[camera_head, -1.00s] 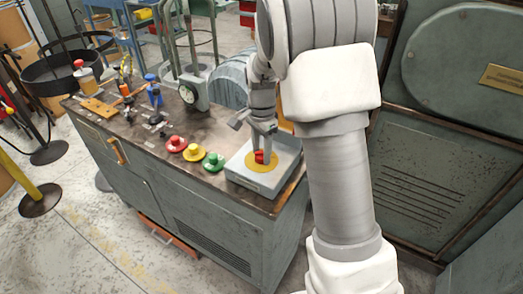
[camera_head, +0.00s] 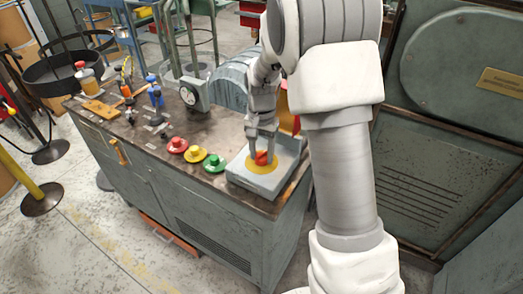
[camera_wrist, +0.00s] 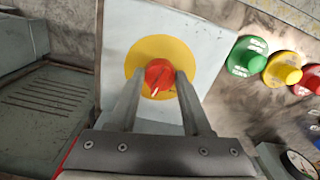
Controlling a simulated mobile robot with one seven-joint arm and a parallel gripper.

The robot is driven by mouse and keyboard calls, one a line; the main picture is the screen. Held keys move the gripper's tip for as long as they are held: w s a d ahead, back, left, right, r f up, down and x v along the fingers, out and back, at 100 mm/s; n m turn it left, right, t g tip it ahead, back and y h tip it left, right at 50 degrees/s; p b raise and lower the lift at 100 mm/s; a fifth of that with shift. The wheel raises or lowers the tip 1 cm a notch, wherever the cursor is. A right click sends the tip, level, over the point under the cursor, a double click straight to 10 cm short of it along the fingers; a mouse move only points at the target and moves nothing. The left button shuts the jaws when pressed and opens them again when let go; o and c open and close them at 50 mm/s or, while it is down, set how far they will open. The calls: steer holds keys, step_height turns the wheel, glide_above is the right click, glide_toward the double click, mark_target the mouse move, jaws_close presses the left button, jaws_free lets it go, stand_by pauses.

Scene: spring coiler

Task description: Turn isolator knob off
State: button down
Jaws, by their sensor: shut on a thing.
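The isolator knob (camera_head: 261,158) is red and sits on a round yellow plate (camera_head: 254,168) on top of a grey box at the cabinet's right end. In the wrist view the red knob (camera_wrist: 158,76) shows a light pointer line, slanted in the picture, on the yellow disc (camera_wrist: 134,62). My gripper (camera_head: 262,150) reaches down over the knob from above. In the wrist view my gripper's two fingers (camera_wrist: 158,84) stand one on each side of the knob, shut on it. The fingers hide part of the disc's lower edge.
Red (camera_head: 177,145), yellow (camera_head: 195,154) and green (camera_head: 214,163) push buttons stand left of the grey box (camera_head: 268,185). A gauge (camera_head: 189,95) and small levers stand farther left and back. A large grey machine (camera_head: 455,80) stands at the right.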

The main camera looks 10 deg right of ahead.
mark_target(261, 154)
steer(key=n+p, duration=0.1)
steer(key=n, duration=0.4)
steer(key=shift+n, duration=0.3)
steer(key=n+p, duration=0.1)
steer(key=n, duration=0.4)
steer(key=shift+n+p, duration=0.3)
steer(key=shift+n, duration=0.1)
steer(key=shift+c, duration=1.7)
jaws_free()
step_height(261, 154, up, 17)
steer(key=p, duration=0.2)
steer(key=shift+r+p, duration=0.2)
steer(key=shift+p, duration=0.1)
